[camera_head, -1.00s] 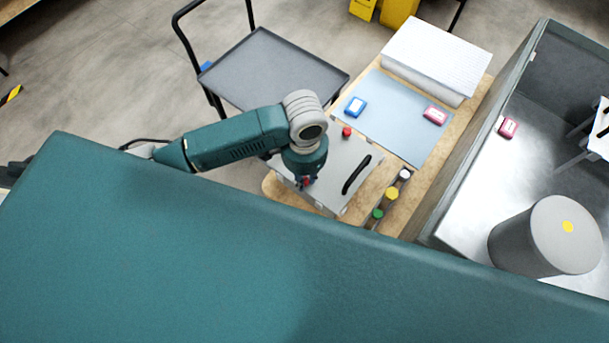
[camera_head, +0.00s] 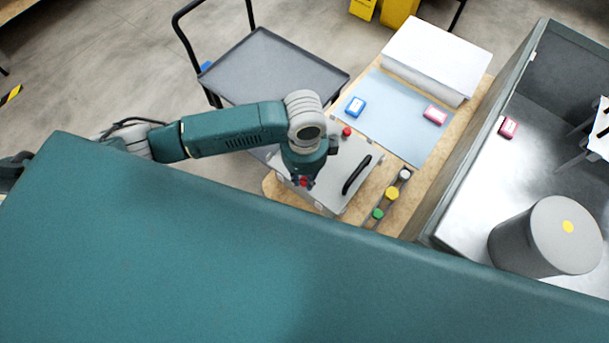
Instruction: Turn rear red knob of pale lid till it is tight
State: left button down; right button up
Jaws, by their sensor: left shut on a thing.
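The pale lid (camera_head: 331,193) lies on the wooden table, with a black handle (camera_head: 356,175) across its right part. One red knob (camera_head: 303,181) is at its lower left part in the picture. My left gripper (camera_head: 302,180) points down and is shut on this knob, hiding part of it. Another red knob (camera_head: 347,132) stands free at the lid's upper edge, behind my wrist in the picture. My right gripper is not in view.
White, yellow and green caps (camera_head: 392,193) stand close beside the lid's right side. A blue-grey mat (camera_head: 397,128) holds a blue box (camera_head: 356,106) and a pink box (camera_head: 435,115). A grey tray trolley (camera_head: 270,68) stands behind my arm. A grey-walled bay (camera_head: 475,165) lies right.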

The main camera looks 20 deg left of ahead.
pick_arm(q)
jog(key=m, duration=0.4)
jog(key=shift+w+r+m, duration=0.3)
jog(key=m, duration=0.4)
jog(key=shift+m, duration=0.3)
jog(key=m, duration=0.4)
jog(key=shift+m, duration=0.3)
jog(key=m, duration=1.2)
jog(key=shift+m, duration=0.3)
jog(key=shift+f+m+b, duration=0.1)
jog(key=shift+m+b, duration=0.2)
jog(key=shift+m, duration=0.6)
jog(key=shift+m+b, duration=0.5)
jog(key=shift+m, duration=1.2)
jog(key=shift+s+m, duration=0.1)
jog(key=shift+m, duration=0.8)
jog(key=shift+s+m+p, duration=0.1)
jog(key=shift+m+p, duration=0.6)
jog(key=shift+m, duration=0.1)
